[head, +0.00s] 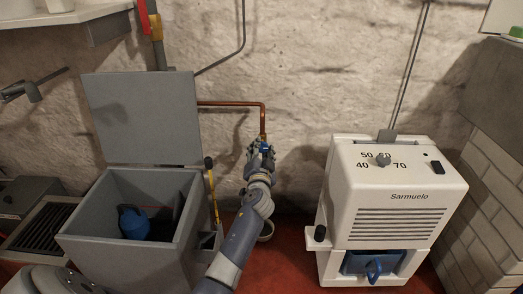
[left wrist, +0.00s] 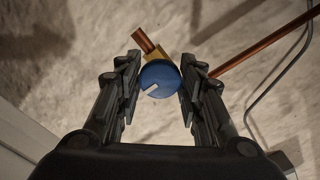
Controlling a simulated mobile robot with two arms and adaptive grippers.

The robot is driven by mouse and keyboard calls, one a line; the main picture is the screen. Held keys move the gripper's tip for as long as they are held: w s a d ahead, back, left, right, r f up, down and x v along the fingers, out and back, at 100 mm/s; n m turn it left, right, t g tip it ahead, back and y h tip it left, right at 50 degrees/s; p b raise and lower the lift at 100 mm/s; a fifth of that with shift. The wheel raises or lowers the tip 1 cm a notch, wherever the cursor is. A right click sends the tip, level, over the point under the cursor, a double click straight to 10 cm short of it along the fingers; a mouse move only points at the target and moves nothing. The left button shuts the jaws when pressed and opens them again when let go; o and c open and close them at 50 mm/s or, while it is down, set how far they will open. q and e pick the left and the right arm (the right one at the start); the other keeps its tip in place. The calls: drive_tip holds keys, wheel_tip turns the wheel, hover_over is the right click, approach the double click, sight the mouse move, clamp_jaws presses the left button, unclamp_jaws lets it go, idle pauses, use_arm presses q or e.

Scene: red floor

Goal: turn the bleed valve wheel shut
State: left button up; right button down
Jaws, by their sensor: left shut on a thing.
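The blue bleed valve wheel (left wrist: 160,78) is round with a pale notch at its lower left. It sits on a brass fitting (left wrist: 155,58) at the end of a copper pipe. In the left wrist view my left gripper (left wrist: 158,80) has one finger on each side of the wheel and is shut on it. In the head view my left gripper (head: 262,150) is at the wall under the bent copper pipe (head: 240,103) and mostly hides the wheel. My right gripper is not in view.
A grey bin (head: 130,250) with its lid up stands left of my arm, with a blue item (head: 133,222) inside. A white Sarmuelo machine (head: 395,195) stands to the right.

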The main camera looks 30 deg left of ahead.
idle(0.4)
use_arm(q)
drive_tip(key=o, duration=1)
drive_tip(key=v, duration=1.2)
